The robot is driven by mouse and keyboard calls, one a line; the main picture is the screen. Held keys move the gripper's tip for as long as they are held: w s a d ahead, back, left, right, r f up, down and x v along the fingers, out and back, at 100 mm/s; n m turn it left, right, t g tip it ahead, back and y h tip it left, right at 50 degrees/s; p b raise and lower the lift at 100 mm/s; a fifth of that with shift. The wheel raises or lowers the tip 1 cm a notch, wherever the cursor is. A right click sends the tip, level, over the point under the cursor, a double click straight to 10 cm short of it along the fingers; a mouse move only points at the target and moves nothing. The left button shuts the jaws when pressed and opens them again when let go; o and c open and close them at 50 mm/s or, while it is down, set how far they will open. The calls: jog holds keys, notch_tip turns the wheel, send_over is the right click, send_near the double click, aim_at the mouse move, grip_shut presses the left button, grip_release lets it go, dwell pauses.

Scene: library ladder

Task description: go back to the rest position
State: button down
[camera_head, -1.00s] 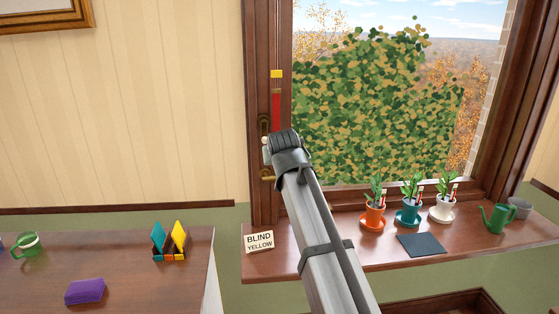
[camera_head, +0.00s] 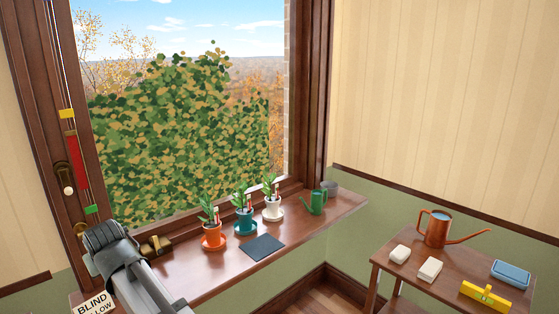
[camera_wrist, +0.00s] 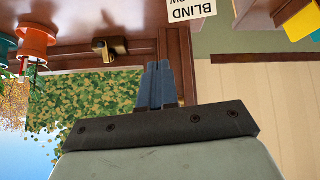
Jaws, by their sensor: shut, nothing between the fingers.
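My gripper shows in the wrist view (camera_wrist: 157,68) with its two blue-grey fingers together and nothing between them. The fingers point toward the wooden window frame (camera_wrist: 185,65), close to the brass latch (camera_wrist: 110,48) and the sign reading BLIND (camera_wrist: 190,8); I cannot tell whether they touch anything. In the head view my arm comes in at the lower left, in front of the left end of the window sill (camera_head: 215,268). The fingers are hidden there behind the dark wrist part. The sign (camera_head: 92,304) is partly covered by my arm.
A side table (camera_head: 400,268) at right holds a copper can (camera_head: 438,230) and small blocks.

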jog(key=s+d+f+m+g+h, duration=0.1)
jog(key=s+d+f+g+h, duration=0.1)
jog(key=d+f, duration=1.05)
jog(key=s+d+f+m+g+h, duration=0.1)
jog(key=d+f+g+h, duration=0.1)
jog(key=d+f, duration=1)
jog(key=s+d+f+m+g+h, duration=0.15)
jog(key=d+f, duration=0.65)
jog(key=f, duration=0.9)
jog(key=s+d+f+m+g, duration=0.2)
jog(key=s+d+f, duration=0.4)
jog(key=s+d, duration=0.2)
jog(key=s+d+f+m+g, duration=0.2)
jog(key=s+d+f, duration=0.4)
jog(key=d, duration=0.6)
jog(key=s+d+f+m+g, duration=0.3)
jog(key=s+d+f, duration=0.4)
jog(key=s+d, duration=0.3)
jog(key=shift+s+d, duration=0.25)
jog(key=shift+s, duration=0.1)
jog(key=shift+f, duration=0.1)
